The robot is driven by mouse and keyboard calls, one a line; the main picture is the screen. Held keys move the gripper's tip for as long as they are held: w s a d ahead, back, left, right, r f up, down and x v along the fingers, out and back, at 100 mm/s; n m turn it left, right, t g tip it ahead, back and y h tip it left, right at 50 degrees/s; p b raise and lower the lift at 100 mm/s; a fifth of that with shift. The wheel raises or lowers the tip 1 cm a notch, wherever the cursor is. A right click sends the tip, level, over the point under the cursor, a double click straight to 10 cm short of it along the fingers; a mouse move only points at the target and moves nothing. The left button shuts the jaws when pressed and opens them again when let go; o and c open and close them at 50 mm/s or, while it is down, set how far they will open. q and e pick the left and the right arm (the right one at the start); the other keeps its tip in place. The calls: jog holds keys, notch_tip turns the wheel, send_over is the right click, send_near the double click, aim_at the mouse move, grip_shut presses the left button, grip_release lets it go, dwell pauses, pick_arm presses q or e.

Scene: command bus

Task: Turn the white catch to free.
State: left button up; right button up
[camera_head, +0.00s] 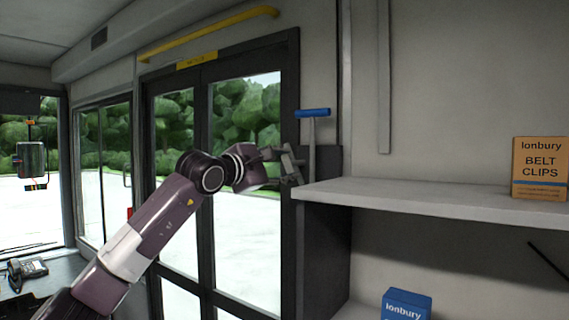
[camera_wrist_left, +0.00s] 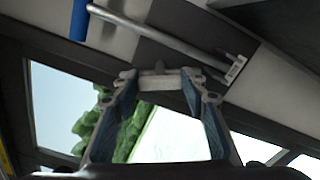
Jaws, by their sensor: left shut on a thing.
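My left gripper (camera_head: 290,166) reaches in from the left, its fingers at the dark panel beside the door frame. In the left wrist view the gripper (camera_wrist_left: 160,78) has its fingertips on either side of a small pale piece, apparently the white catch (camera_wrist_left: 158,83). The gripper is shut on it, and the fingers hide part of it. Which way the catch is turned cannot be told. A grey lever (camera_head: 312,140) with a blue grip (camera_head: 313,113) stands upright just right of the gripper. The lever also shows in the left wrist view (camera_wrist_left: 160,45). My right gripper is not in view.
The glazed double door (camera_head: 205,78) is behind my left arm. A pale shelf (camera_head: 430,202) starts just right of the gripper and bears an orange belt clips box (camera_head: 540,168). A blue box (camera_head: 406,304) is lower down. A yellow rail (camera_head: 210,33) runs above the door.

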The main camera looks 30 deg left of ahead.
pick_arm(q)
jog(key=m+p, duration=0.1)
jog(key=m, duration=0.4)
jog(key=shift+f, duration=0.1)
dwell(0.5)
jog(key=o, duration=1.2)
jog(key=shift+c, duration=0.2)
jog(key=s+a, duration=0.1)
jog(key=s, duration=1)
jog(key=shift+s+a, duration=0.25)
jog(key=shift+s, duration=0.15)
